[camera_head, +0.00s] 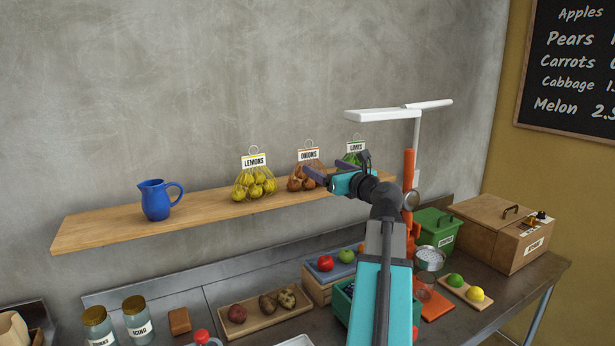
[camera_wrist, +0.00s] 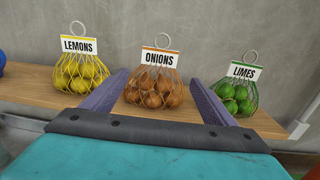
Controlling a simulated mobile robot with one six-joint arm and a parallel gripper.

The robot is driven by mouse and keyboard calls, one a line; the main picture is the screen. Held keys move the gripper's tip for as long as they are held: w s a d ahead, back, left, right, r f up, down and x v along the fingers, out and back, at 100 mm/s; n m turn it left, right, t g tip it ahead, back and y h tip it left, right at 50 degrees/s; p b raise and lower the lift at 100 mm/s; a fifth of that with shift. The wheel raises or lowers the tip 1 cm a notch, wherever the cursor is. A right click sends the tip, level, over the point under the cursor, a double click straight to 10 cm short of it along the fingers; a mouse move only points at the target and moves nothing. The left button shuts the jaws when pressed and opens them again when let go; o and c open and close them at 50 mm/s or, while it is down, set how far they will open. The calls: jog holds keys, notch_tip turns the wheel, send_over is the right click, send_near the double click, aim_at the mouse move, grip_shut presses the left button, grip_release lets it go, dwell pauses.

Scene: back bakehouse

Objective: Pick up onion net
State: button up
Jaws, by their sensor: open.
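The onion net (camera_head: 296,183) holds brown onions under a white "ONIONS" tag with a wire ring on top. It stands on the wooden shelf between the lemon net and the lime net. In the wrist view the onion net (camera_wrist: 153,92) is in the middle, upright, between and beyond the two fingers. My gripper (camera_wrist: 160,88) is open and empty, its purple fingers to either side of the net in the picture. In the head view my gripper (camera_head: 318,178) is at the shelf, right beside the onion net, and partly covers the net's right edge.
The lemon net (camera_head: 254,186) stands to the left and the lime net (camera_head: 350,158) to the right, close to my gripper. A blue jug (camera_head: 156,200) is farther left on the shelf (camera_head: 100,232). A white lamp (camera_head: 385,114) rises at the right. The counter below is crowded.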

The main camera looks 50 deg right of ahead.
aim_at(311, 162)
jog(key=shift+w, duration=0.1)
jog(key=p+x, duration=0.2)
jog(key=x, duration=0.6)
jog(key=shift+d, duration=0.15)
jog(key=shift+w, duration=0.15)
jog(key=shift+w, duration=0.1)
jog(key=shift+r+p+x, duration=0.2)
jog(key=shift+p+x, duration=0.85)
jog(key=shift+x, duration=0.85)
jog(key=shift+w+f, duration=0.15)
jog(key=shift+w, duration=0.45)
jog(key=c, duration=1.8)
jog(key=shift+o, duration=0.2)
jog(key=shift+r, duration=0.2)
